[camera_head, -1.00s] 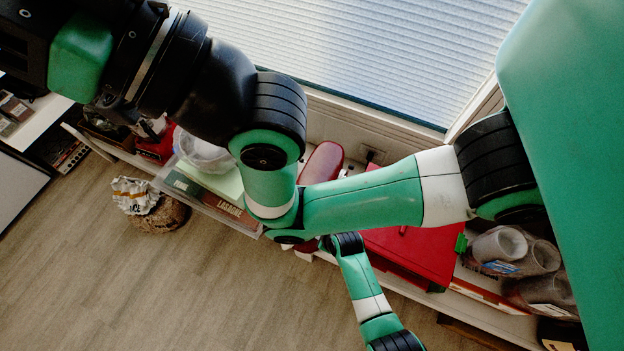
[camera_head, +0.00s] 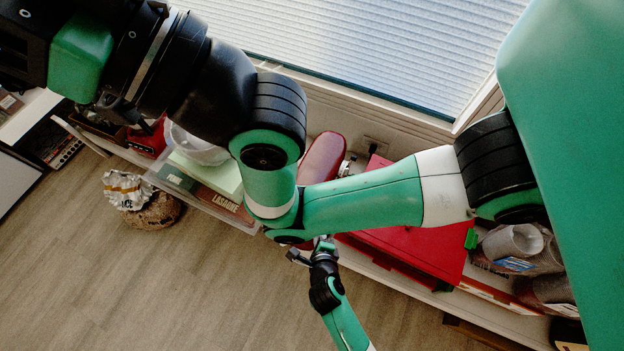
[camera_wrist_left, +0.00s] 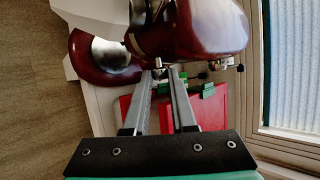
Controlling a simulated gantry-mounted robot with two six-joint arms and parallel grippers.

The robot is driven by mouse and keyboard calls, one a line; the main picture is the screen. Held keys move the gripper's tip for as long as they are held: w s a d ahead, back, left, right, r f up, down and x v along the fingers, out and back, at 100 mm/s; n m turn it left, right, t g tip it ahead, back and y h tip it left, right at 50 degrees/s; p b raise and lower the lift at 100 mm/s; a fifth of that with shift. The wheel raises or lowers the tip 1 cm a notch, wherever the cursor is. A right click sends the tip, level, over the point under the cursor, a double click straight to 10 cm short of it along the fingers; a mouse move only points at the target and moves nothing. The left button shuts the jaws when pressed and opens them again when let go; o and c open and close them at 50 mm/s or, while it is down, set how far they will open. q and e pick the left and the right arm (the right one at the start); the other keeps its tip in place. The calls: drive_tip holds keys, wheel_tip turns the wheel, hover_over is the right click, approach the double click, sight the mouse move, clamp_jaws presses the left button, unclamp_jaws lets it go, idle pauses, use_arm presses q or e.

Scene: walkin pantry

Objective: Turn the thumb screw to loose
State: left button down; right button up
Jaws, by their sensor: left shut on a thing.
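In the head view the mixer (camera_head: 322,158) is partly covered by my arm. My left gripper (camera_wrist_left: 159,74) has its long grey fingers closed together at the tips, on a small silver thumb screw (camera_wrist_left: 158,63) at the mixer's near end. The fingertips hide part of the screw. My left gripper is hidden in the head view. My right gripper (camera_head: 318,249) is small in the head view, below the large arm; its jaws are unclear.
A clear bin (camera_head: 205,195) with boxes is to the left. A bag (camera_head: 142,200) stands on the floor. The window (camera_wrist_left: 294,60) is at right.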

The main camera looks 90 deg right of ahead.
idle(0.4)
use_arm(q)
drive_tip(key=c, duration=0.7)
unclamp_jaws()
drive_tip(key=shift+c, duration=0.2)
drive_tip(key=p+v, duration=0.3)
drive_tip(key=v, duration=0.8)
drive_tip(key=shift+a, duration=0.3)
